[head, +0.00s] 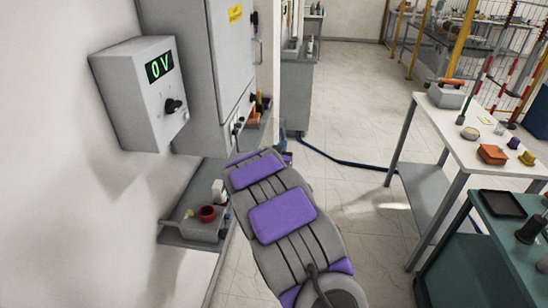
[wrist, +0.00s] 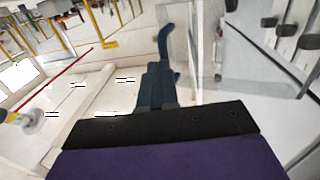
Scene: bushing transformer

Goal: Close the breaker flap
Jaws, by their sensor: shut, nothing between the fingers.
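The grey breaker cabinet (head: 228,62) hangs on the left wall, with small black switches (head: 240,122) low on its front. A thin pale, see-through panel (head: 258,45) stands out at its right edge; it looks like the flap, standing open, but I cannot be sure. In the wrist view a clear panel edge (wrist: 208,50) runs just right of my gripper (wrist: 165,38), and black knobs (wrist: 285,28) sit on a grey face at the upper right. My blue fingers are shut and empty. I cannot tell whether they touch the panel. In the head view my arm mostly hides them.
A grey box (head: 140,95) reading "0 V" hangs left of the cabinet. A low grey shelf (head: 190,238) with a red-topped item is below. A white table (head: 440,120) and a green bench (head: 480,250) stand at right. The floor (head: 345,130) between is clear except a blue hose (head: 345,162).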

